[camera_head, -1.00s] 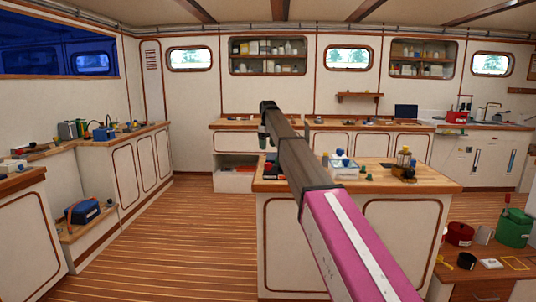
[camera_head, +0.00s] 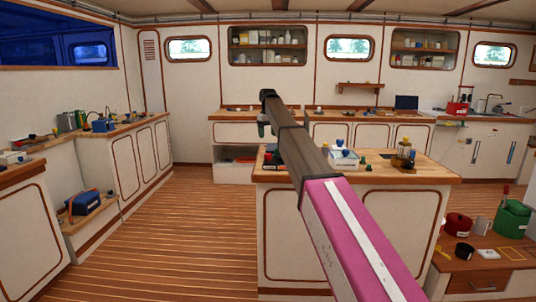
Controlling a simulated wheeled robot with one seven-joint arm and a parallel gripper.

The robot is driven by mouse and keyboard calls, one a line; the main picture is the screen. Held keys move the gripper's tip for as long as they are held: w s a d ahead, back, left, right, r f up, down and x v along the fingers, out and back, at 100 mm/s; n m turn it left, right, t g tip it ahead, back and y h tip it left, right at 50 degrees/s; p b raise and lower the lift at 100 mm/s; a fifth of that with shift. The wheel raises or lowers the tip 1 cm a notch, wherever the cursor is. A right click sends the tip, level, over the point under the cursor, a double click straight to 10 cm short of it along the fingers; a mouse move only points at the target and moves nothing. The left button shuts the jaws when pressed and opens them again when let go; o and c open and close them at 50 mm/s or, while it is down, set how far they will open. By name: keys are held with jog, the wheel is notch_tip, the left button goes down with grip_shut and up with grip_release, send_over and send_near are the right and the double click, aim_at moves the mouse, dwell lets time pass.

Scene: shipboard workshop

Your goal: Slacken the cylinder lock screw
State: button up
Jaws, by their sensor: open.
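No lock screw can be made out at this distance. My arm reaches forward across the island's left part in the picture. My gripper (camera_head: 262,131) is at its far end, pointing down, small and dark. It is open and holds nothing that I can see. My arm hides part of the island top.
A blue toolbox (camera_head: 83,203) sits on a low ledge at the left. Benches with small items line the left and back walls. A red pot (camera_head: 457,224) and a green canister (camera_head: 512,219) stand on a low table at the right. The plank floor (camera_head: 190,245) left of the island is clear.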

aim_at(268, 157)
notch_tip(268, 157, down, 10)
jog(key=m, duration=1.7)
jog(key=shift+d+f+m, duration=0.1)
jog(key=shift+f+m, duration=0.15)
jog(key=shift+m, duration=0.05)
jog(key=c, duration=0.9)
